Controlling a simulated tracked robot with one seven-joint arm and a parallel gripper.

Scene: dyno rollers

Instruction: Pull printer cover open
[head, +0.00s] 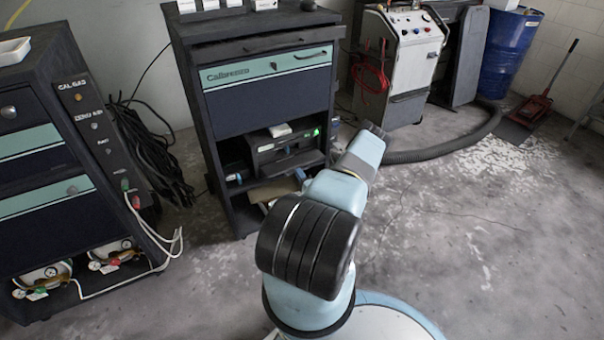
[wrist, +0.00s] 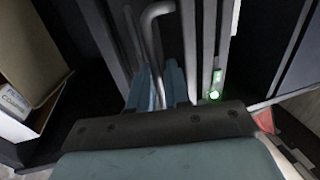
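The printer (head: 285,150) is a dark box with a green light, on the open shelf of the Calibresto cabinet in the head view. In the wrist view it appears turned on its side, with its green light (wrist: 214,95) right of my gripper. A curved grey handle bar (wrist: 150,22) stands out from the printer's front. My gripper (wrist: 159,85) has its two blue fingers close together, one on each side of this bar. The gap between them is about the bar's width, so they look shut on it. The exact contact is hidden. In the head view my arm hides most of my gripper.
The dark cabinet (head: 268,105) encloses the printer above and at the sides. An open cardboard box (wrist: 30,50) is at the left in the wrist view. A gas cabinet (head: 40,200) with hoses stands at left. The floor (head: 480,240) at right is clear.

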